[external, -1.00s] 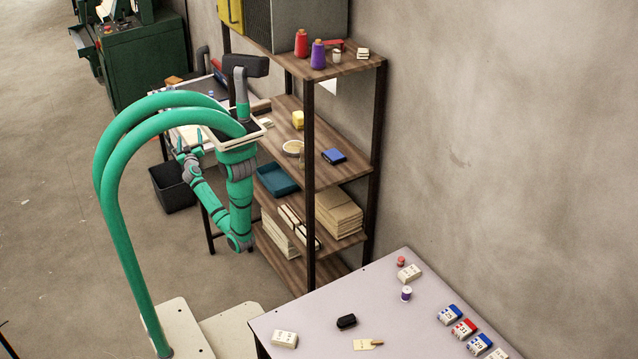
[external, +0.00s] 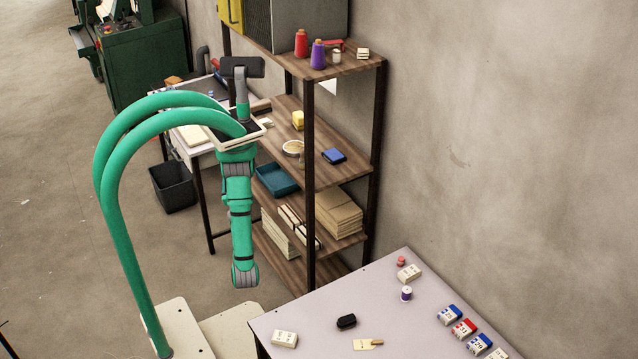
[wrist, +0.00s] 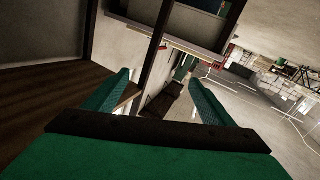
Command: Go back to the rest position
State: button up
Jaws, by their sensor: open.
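My gripper (wrist: 158,95) shows in the wrist view with its two green fingers spread apart and nothing between them. In the external view my green arm hangs down in front of the shelf unit, and its forearm and gripper are hidden behind it. No cloth that I can make out is in the gripper.
A wooden shelf unit (external: 345,175) with boxes and thread spools stands close to my arm. A table (external: 405,318) with small boxes, tags and spools is at the lower right. A black bin (external: 174,187) stands on the floor at left, where the floor is mostly clear.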

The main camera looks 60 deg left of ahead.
jog(key=w+d+m+t+h, duration=0.3)
jog(key=w+d+m, duration=0.15)
jog(key=d, duration=0.65)
jog(key=w+d+m+t+h, duration=0.3)
jog(key=w+d+t+h, duration=0.15)
jog(key=d, duration=0.65)
jog(key=s+d+r+m+h, duration=0.1)
jog(key=d+m+h, duration=0.3)
jog(key=d, duration=0.5)
jog(key=s+d+r+m+t+h, duration=0.1)
jog(key=s+d+r+m+h, duration=0.1)
jog(key=d, duration=0.7)
jog(key=s+m+h, duration=0.1)
jog(key=m+h, duration=0.1)
jog(key=h, duration=0.1)
jog(key=shift+s+d+r, duration=0.2)
jog(key=shift+s, duration=0.15)
